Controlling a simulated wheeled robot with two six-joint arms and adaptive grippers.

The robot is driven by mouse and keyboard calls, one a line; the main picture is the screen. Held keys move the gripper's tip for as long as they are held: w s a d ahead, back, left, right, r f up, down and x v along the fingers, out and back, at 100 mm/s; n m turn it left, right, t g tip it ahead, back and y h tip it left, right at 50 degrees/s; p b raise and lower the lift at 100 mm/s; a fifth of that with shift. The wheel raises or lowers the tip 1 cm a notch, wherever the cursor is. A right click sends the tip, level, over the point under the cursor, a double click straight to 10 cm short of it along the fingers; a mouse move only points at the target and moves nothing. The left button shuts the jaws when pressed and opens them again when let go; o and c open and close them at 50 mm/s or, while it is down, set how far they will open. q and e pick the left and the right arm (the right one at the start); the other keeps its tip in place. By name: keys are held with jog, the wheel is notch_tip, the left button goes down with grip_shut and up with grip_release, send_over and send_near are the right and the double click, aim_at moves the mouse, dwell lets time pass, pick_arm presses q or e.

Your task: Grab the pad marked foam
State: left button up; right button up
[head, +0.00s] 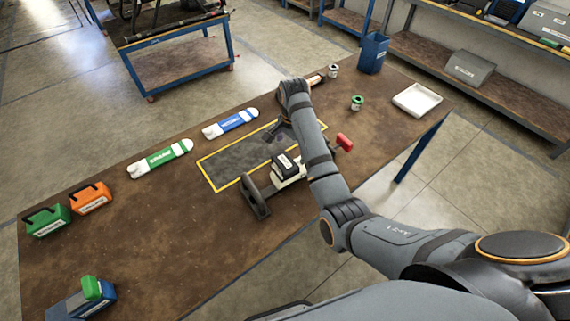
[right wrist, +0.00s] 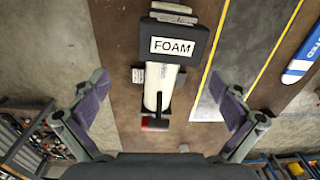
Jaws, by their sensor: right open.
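The foam pad is a dark block with a white label reading FOAM (right wrist: 188,32), near the top middle of the right wrist view. It sits on a white cylindrical body (right wrist: 160,82) with a red-ended handle. In the head view the dark pad (head: 284,161) rests on this white device beside a grey stand, near the table's front edge. My right gripper (head: 281,129) hangs above the table behind the pad, partly hidden by its own wrist. In the right wrist view its fingers (right wrist: 163,88) are spread wide and empty, with the pad beyond them. My left gripper is out of view.
A yellow-bordered dark mat (head: 226,167) lies beside the device. Green (head: 160,158) and blue (head: 231,123) labelled strips lie behind it. Green (head: 50,221) and orange (head: 91,198) cases stand left. A white tray (head: 417,101) and blue bin (head: 372,54) are right. The table's left middle is clear.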

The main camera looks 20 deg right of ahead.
aim_at(285, 161)
jog(key=shift+w+a+r+m, duration=0.3)
jog(key=shift+w+r, duration=0.15)
jog(key=shift+r, duration=0.05)
jog(key=shift+w+a+r+m, duration=0.3)
jog(key=shift+w+r, duration=0.1)
jog(key=shift+r, duration=0.1)
notch_tip(285, 161, down, 4)
jog(key=shift+p, duration=0.6)
jog(key=shift+w+f, duration=0.1)
jog(key=shift+f, duration=0.5)
jog(key=f, duration=0.1)
jog(key=f+p, duration=0.1)
jog(key=f, duration=0.2)
jog(key=shift+s+a+p, duration=0.15)
jog(key=shift+s+p, duration=0.1)
jog(key=shift+p, duration=0.15)
jog(key=shift+f, duration=0.4)
jog(key=c, duration=0.4)
